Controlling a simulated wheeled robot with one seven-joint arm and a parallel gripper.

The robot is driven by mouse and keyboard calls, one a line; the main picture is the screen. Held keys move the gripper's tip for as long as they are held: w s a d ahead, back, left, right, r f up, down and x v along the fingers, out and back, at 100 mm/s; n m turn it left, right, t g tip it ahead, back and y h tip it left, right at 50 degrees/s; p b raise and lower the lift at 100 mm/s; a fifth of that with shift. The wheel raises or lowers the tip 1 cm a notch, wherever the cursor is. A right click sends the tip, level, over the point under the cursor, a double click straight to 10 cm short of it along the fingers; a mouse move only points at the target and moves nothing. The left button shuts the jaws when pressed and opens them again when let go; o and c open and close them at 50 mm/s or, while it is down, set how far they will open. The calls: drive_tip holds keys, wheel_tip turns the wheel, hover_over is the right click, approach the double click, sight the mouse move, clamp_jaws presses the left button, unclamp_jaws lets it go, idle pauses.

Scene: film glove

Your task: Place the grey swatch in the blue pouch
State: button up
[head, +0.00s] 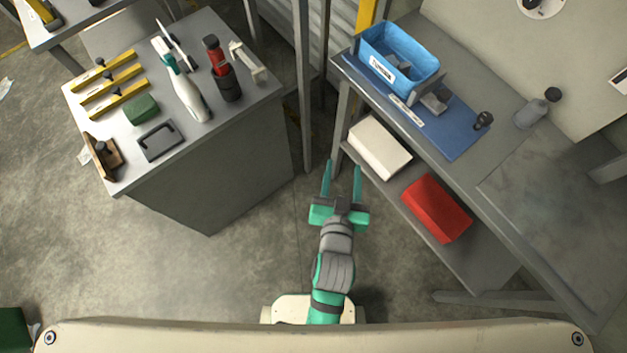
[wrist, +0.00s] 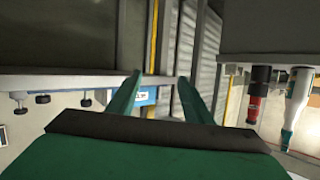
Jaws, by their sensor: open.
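A blue open-topped container (head: 371,41) with a white label, likely the blue pouch, stands at the far end of the right-hand bench. Grey pieces (head: 402,69) lie inside it. Another grey block-like piece (head: 434,103) lies just outside it on a blue mat; I cannot tell which grey piece is the swatch. My gripper (head: 342,180) is open and empty, over the floor between the two benches, apart from all of these. In the wrist view, my gripper's spread fingers (wrist: 160,90) show, with part of a blue labelled thing (wrist: 146,96) beyond them.
The blue mat (head: 455,143) also bears a small dark knob-like item (head: 483,120). A grey bottle (head: 538,107) stands further right. A white box (head: 379,147) and a red box (head: 436,208) sit on the lower shelf. The left table (head: 245,105) holds several tools. Floor between is clear.

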drive_tip(key=s+a+n+y, duration=0.1)
drive_tip(key=s+a, duration=0.2)
drive_tip(key=s, duration=0.6)
drive_tip(key=s+a+n+t+y, duration=0.1)
drive_tip(key=s+a, duration=0.3)
drive_tip(key=s, duration=0.6)
drive_tip(key=shift+s, duration=0.25)
drive_tip(key=shift+a, duration=0.1)
